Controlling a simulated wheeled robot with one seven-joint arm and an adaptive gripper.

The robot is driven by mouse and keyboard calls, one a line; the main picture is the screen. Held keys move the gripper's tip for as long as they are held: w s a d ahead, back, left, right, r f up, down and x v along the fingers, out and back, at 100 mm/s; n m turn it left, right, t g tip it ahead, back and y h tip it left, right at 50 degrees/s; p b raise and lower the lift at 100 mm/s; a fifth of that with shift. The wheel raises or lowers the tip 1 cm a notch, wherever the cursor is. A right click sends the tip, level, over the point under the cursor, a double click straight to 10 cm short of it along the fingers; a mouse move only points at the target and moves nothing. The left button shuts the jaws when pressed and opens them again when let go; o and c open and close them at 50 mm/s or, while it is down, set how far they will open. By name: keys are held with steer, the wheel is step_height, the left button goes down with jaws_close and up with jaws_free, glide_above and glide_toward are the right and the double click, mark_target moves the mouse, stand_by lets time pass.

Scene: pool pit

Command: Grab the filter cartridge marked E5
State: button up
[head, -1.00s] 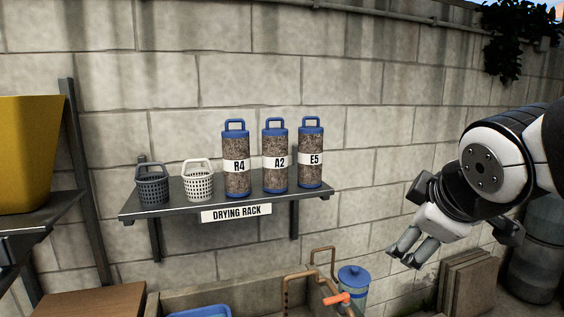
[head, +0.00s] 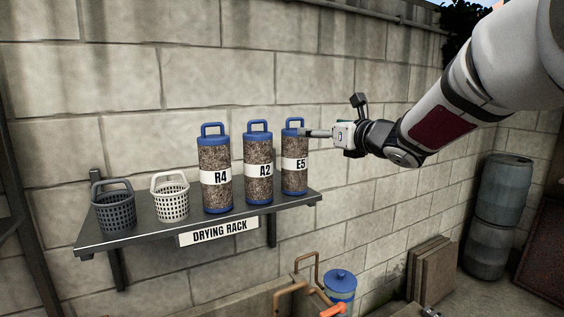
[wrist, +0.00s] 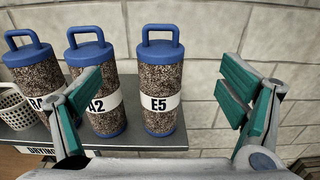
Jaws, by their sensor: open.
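The E5 cartridge (head: 294,166) stands upright at the right end of the drying rack shelf. It has a brown mottled body, blue end caps, a blue loop handle and a white label. My gripper (head: 312,133) is at its upper right in the head view, fingers pointing left toward its top. In the wrist view the E5 cartridge (wrist: 160,88) stands between the two spread green-padded fingers of my open gripper (wrist: 160,95), beyond their tips. Nothing is held. Whether a finger touches the cartridge cannot be told.
The A2 cartridge (head: 258,172) stands close left of E5, and in the wrist view the left finger overlaps it. The R4 cartridge (head: 215,178), a white basket (head: 170,196) and a dark basket (head: 114,210) are farther left. A block wall (head: 370,90) is behind the shelf (head: 150,236).

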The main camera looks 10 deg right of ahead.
mark_target(295, 130)
steer(key=p+x, duration=0.2)
steer(key=x, duration=1.1)
steer(key=shift+w+f, duration=0.1)
steer(key=shift+w, duration=0.05)
steer(key=c, duration=1.7)
